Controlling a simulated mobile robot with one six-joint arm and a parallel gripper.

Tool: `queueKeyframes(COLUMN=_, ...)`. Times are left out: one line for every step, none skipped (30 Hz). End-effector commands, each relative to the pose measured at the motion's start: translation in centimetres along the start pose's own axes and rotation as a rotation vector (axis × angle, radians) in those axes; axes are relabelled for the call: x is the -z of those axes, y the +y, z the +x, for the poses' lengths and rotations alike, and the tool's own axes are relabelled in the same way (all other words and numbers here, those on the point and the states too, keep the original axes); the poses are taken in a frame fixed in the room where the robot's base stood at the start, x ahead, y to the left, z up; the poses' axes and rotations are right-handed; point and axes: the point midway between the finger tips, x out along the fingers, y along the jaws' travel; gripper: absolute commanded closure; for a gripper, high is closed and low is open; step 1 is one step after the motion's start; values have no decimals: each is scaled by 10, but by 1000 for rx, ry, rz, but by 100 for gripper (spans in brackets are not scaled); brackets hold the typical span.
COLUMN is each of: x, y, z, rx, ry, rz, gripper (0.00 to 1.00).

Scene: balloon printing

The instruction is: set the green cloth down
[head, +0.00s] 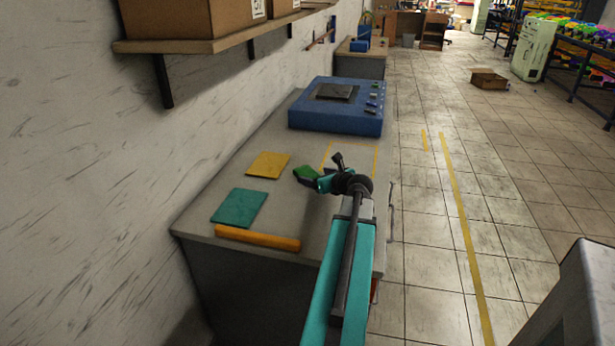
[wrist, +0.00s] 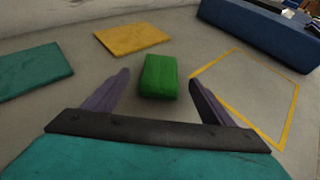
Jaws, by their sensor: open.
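The green cloth (wrist: 159,77) is a small folded block. In the wrist view it lies on the grey worktop, just beyond and between the fingertips of my gripper (wrist: 158,82). My gripper is open, with a gap between each finger and the cloth. In the head view the cloth (head: 306,173) shows at the left of my gripper (head: 322,176), partly covered by it. The cloth is left of a yellow outlined square (wrist: 243,90) on the worktop.
A blue machine (head: 335,118) stands at the back. The outlined square is empty. A shelf with boxes (head: 210,46) overhangs the upper left.

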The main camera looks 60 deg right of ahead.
Motion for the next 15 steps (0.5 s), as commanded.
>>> queueKeyframes(x=0, y=0, z=2, rx=0, ry=0, rz=0, gripper=23)
queueKeyframes(x=0, y=0, z=2, rx=0, ry=0, rz=0, gripper=23)
queueKeyframes(x=0, y=0, z=3, rx=0, ry=0, rz=0, gripper=23)
queueKeyframes(x=0, y=0, z=2, rx=0, ry=0, rz=0, gripper=23)
queueKeyframes(x=0, y=0, z=2, rx=1, ry=0, rz=0, gripper=23)
queueKeyframes(x=0, y=0, z=2, rx=1, ry=0, rz=0, gripper=23)
queueKeyframes(x=0, y=0, z=2, rx=1, ry=0, rz=0, gripper=23)
queueKeyframes(x=0, y=0, z=2, rx=1, ry=0, rz=0, gripper=23)
queueKeyframes(x=0, y=0, z=2, rx=1, ry=0, rz=0, gripper=23)
queueKeyframes(x=0, y=0, z=2, rx=1, ry=0, rz=0, gripper=23)
queueKeyframes(x=0, y=-1, z=2, rx=1, ry=0, rz=0, gripper=23)
queueKeyframes(x=0, y=-1, z=2, rx=1, ry=0, rz=0, gripper=23)
queueKeyframes(x=0, y=-1, z=3, rx=1, ry=0, rz=0, gripper=23)
queueKeyframes(x=0, y=-1, z=4, rx=1, ry=0, rz=0, gripper=23)
queueKeyframes(x=0, y=-1, z=6, rx=1, ry=0, rz=1, gripper=23)
